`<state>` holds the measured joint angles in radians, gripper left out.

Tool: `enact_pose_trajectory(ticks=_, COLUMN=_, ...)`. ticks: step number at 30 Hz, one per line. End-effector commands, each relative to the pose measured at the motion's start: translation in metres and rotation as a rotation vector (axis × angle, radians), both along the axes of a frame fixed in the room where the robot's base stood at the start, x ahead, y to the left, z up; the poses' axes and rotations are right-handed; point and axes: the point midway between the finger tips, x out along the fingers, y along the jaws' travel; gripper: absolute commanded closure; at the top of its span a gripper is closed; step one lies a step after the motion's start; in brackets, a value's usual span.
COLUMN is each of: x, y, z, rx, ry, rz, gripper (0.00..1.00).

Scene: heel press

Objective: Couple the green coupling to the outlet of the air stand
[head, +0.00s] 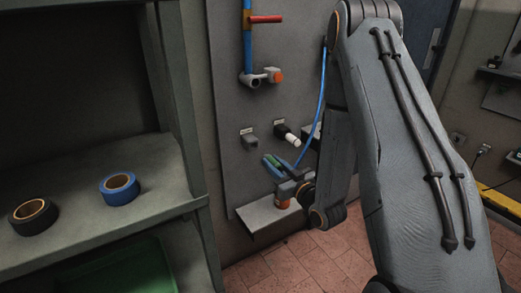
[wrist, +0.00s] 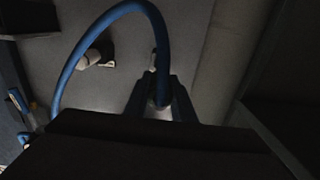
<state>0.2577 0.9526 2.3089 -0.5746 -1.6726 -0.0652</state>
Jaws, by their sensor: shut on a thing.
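My gripper (head: 271,164) is shut on the green coupling (head: 277,163), in front of the wall panel, low in the head view. Only a little green shows between the blue fingers. In the wrist view, the fingers (wrist: 160,100) close around the end of the blue hose (wrist: 124,8), and the coupling itself is mostly hidden and dark. The air stand has a blue pipe (head: 247,45) with a red lever (head: 266,19). At its lower end is a grey fitting (head: 252,80) with an orange part (head: 277,76). I cannot tell for sure which fitting is the outlet. The coupling looks apart from it.
A black fitting with a white tip (head: 291,139) and a grey block (head: 249,141) stick out of the panel (head: 228,150) above my gripper. A small ledge (head: 258,218) lies below. A shelf at left holds blue tape (head: 119,197) and black tape (head: 28,224).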

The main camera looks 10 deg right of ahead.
Motion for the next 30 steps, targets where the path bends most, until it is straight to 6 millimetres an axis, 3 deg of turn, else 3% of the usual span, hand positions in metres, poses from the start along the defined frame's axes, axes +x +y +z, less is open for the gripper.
enact_pose_trajectory(ticks=5, x=-0.003, y=-0.001, z=0.003, rx=0.0, ry=0.0, rz=0.0, gripper=1.0)
enact_pose_trajectory(ticks=30, x=-0.003, y=0.0, z=0.064, rx=-0.001, ry=-0.001, rz=0.001, gripper=1.0)
